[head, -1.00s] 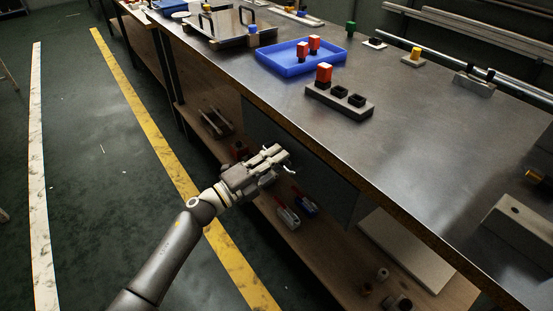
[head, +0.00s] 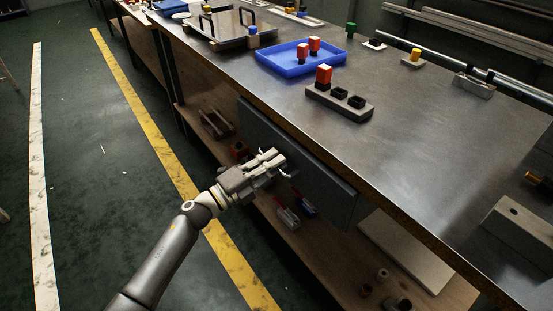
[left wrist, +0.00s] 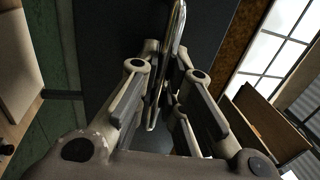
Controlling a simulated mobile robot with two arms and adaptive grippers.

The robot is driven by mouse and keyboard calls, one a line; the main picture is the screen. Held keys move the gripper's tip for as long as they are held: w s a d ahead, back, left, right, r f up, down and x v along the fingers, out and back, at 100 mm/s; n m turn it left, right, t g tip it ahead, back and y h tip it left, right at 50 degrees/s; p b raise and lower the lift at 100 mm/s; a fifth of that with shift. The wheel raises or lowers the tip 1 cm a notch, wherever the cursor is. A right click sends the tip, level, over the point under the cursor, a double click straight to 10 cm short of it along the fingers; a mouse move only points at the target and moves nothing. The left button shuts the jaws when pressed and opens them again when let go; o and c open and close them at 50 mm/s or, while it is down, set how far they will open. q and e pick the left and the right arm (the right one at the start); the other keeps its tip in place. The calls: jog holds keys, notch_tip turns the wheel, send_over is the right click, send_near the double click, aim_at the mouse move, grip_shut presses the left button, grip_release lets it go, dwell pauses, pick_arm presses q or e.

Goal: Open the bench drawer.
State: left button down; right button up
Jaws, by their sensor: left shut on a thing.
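In the left wrist view the handle (left wrist: 178,35) is a shiny metal bar running between the fingers of my left gripper (left wrist: 160,100), against the dark drawer front (left wrist: 105,30). In the head view the gripper hides the handle. My right gripper is not in view.
The metal bench top (head: 430,150) carries a blue tray (head: 270,62) with red-topped pieces and a grey socket block (head: 318,96). Below the drawer, a wooden shelf (head: 300,245) holds several small items. The floor (head: 100,190) on the left is clear, with a yellow line (head: 150,130).

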pick_arm(q)
jog(key=r+p+v, duration=0.1)
jog(key=r+v, duration=0.1)
jog(key=v, duration=1.2)
jog(key=r+p+v, duration=0.1)
jog(key=r+v, duration=0.2)
jog(key=v, duration=1.2)
jog(key=shift+s+a+r+p, duration=0.2)
jog(key=shift+s+a+p, duration=0.1)
jog(key=shift+s+a, duration=0.1)
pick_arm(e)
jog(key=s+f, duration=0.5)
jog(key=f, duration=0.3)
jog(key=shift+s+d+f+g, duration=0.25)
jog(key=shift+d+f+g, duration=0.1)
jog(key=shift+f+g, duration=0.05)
pick_arm(q)
jog(key=c, duration=1.8)
grip_release()
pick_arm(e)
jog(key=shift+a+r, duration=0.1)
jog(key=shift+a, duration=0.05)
pick_arm(q)
jog(key=v, duration=1.2)
